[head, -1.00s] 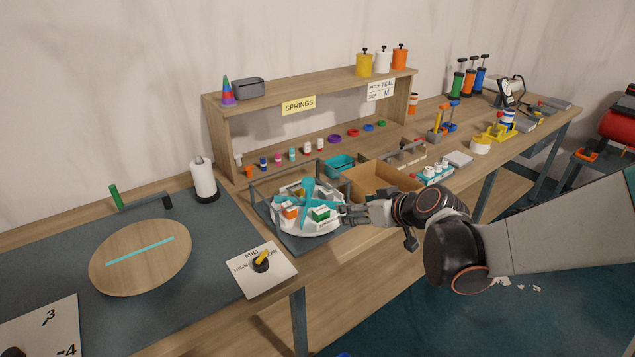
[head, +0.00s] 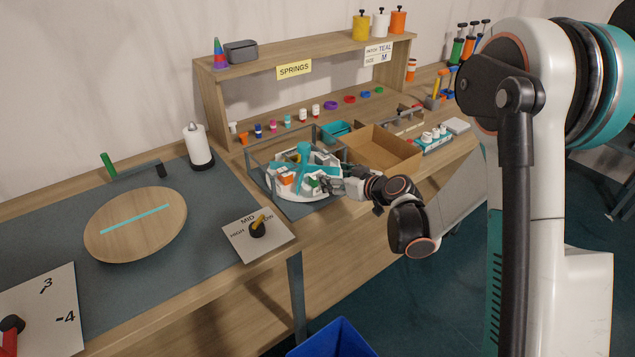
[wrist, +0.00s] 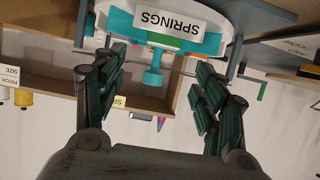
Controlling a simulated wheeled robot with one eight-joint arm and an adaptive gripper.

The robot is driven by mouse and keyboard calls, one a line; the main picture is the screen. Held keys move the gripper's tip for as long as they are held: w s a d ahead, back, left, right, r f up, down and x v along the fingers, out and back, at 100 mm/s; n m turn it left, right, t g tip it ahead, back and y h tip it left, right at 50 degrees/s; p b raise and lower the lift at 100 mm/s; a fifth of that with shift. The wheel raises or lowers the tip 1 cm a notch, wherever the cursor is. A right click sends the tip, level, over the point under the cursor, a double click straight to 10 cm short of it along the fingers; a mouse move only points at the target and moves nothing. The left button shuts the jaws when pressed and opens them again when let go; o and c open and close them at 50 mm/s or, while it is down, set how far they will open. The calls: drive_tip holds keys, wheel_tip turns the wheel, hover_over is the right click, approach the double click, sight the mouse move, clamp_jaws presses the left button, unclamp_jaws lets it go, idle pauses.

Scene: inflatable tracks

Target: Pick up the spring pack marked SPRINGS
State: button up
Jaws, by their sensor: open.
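The spring pack with a white SPRINGS label (wrist: 168,22) shows at the top of the wrist view, in a white and teal round tray. A small part of green shows by the label. In the head view the tray (head: 300,196) is a white carousel with teal dividers inside a low grey frame, and the label cannot be read there. My gripper (wrist: 160,75) is open and empty, with its fingers apart on either side below the label. In the head view my gripper (head: 333,186) is at the tray's right edge, close to a green item (head: 313,182).
An orange item (head: 287,177) sits in the tray. A cardboard box (head: 385,150) and a teal bin (head: 336,132) stand right of and behind the tray. A shelf with a yellow SPRINGS sign (head: 294,69) is behind. A dial plate (head: 258,236) lies in front.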

sight(316, 172)
drive_tip(key=x, duration=0.3)
drive_tip(key=shift+w+a+f+b, duration=0.1)
drive_tip(key=shift+w+f+b, duration=0.05)
drive_tip(key=shift+b, duration=0.15)
drive_tip(key=b+x, duration=0.2)
drive_tip(key=x, duration=0.3)
drive_tip(key=shift+f, duration=0.2)
drive_tip(key=shift+r, duration=0.1)
drive_tip(key=c, duration=1.2)
